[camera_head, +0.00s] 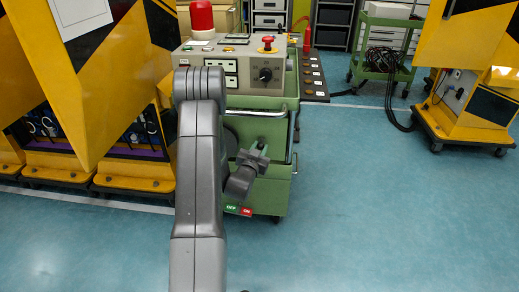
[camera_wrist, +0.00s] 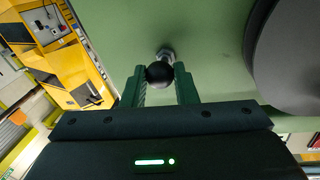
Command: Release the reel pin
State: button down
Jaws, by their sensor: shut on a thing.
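The reel pin (camera_wrist: 159,74) shows in the wrist view as a black ball knob on a short metal stem, set in a green panel (camera_wrist: 125,35). My gripper (camera_wrist: 160,80) has its two green fingers closed on the knob, one on each side. In the head view my gripper (camera_head: 256,150) is at the front of the green cart (camera_head: 262,195), and the pin itself is hidden there. A large dark round reel (camera_wrist: 295,60) stands to the right of the pin in the wrist view.
A control box (camera_head: 262,72) with a red beacon (camera_head: 201,18) and a red button sits on the cart. Green OFF and red ON labels (camera_head: 238,210) are low on its front. Yellow-black machines (camera_head: 95,70) stand left. Open blue floor (camera_head: 390,210) lies right.

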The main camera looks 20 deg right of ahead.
aim_at(261, 149)
jog(key=shift+b+v, duration=1)
jog(key=shift+v, duration=0.4)
jog(key=shift+s+d+f, duration=0.1)
jog(key=shift+s+d, duration=0.05)
jog(key=shift+d, duration=0.05)
jog(key=c, duration=1.1)
grip_release()
jog(key=shift+c, duration=0.2)
jog(key=shift+a, duration=0.1)
jog(key=v, duration=1.3)
jog(key=shift+s+a+p, duration=0.25)
jog(key=shift+s+p, duration=0.1)
jog(key=shift+p, duration=0.05)
